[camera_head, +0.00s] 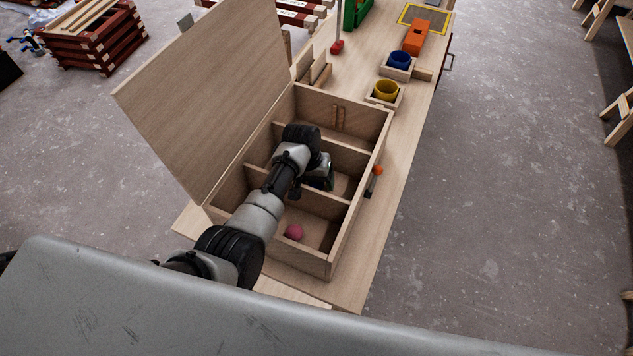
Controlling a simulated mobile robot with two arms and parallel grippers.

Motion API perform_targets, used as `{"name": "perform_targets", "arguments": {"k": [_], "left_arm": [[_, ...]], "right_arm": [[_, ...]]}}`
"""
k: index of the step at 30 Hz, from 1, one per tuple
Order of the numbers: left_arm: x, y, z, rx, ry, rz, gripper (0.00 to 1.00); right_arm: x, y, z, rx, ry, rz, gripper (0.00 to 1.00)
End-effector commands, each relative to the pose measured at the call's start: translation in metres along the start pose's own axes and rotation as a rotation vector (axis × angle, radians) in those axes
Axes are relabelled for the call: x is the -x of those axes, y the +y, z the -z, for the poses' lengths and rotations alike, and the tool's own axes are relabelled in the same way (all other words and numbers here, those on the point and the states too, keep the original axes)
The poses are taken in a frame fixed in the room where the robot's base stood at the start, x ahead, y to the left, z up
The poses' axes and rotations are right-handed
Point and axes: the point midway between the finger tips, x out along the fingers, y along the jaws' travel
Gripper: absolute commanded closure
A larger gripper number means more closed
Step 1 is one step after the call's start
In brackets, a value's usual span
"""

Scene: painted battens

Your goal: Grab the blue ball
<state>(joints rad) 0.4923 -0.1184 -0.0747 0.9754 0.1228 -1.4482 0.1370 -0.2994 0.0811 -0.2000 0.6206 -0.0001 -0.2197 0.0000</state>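An open wooden box (344,222) with a raised lid (205,90) stands on the bench and is split into compartments. My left arm comes in from the left and reaches over the box. My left gripper (322,180) is down at the middle compartment, largely hidden by my own wrist. A small dark blue patch shows beside the gripper; I cannot tell whether it is the blue ball or whether the fingers are around it. A pink ball (294,232) lies in the near compartment. My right gripper is not in view.
A yellow cup (386,90) and a blue cup (400,59) stand in wooden holders behind the box. An orange block (416,36) is farther back. A small orange-tipped tool (375,180) lies right of the box.

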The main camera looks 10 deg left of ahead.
Motion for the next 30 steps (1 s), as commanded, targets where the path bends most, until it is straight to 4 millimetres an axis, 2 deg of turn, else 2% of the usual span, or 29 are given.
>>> {"name": "perform_targets", "arguments": {"k": [1, 10, 21, 25, 30], "left_arm": [[0.0, 0.0, 0.0, 0.0, 0.0, 0.0, 0.34], [0.0, 0.0, 0.0, 0.0, 0.0, 0.0, 0.79], [0.005, 0.001, 0.001, -0.001, 0.003, -0.001, 0.79], [0.024, 0.005, 0.001, -0.002, 0.004, -0.001, 0.79], [0.058, 0.012, 0.001, -0.001, 0.006, -0.001, 0.79]], "right_arm": [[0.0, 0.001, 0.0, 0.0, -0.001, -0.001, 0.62], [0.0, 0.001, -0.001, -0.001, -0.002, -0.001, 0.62], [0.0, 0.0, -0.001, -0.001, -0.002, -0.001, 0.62], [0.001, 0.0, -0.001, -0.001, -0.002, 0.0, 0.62], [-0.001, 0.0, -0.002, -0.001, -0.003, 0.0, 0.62]]}}
